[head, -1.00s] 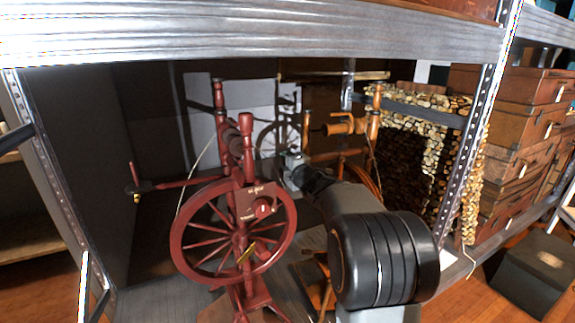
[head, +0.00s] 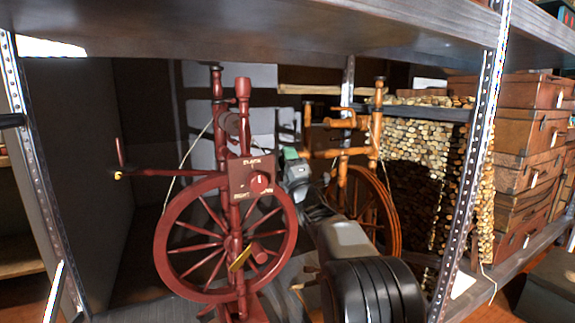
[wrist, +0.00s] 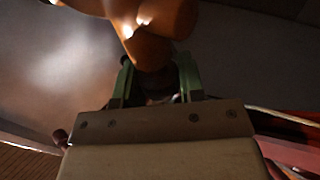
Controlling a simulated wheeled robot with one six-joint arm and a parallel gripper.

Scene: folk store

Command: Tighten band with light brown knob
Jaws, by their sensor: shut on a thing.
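The light brown spinning wheel (head: 393,210) stands on the shelf at centre right in the head view. A turned light brown wooden knob (wrist: 150,52) fills the top middle of the wrist view, its lower end between the green fingers. My gripper (wrist: 158,82) is shut on this knob. In the head view my gripper (head: 292,154) is at the left side of the light brown wheel, beside its left post. The contact is too small to make out there. The band is not clearly visible.
A dark red spinning wheel (head: 167,240) with a lettered plate stands close on the left. The upper shelf (head: 280,40) lies overhead, and a metal post (head: 478,165) stands at right. Stacked firewood (head: 440,150) and brown boxes (head: 530,130) are behind on the right.

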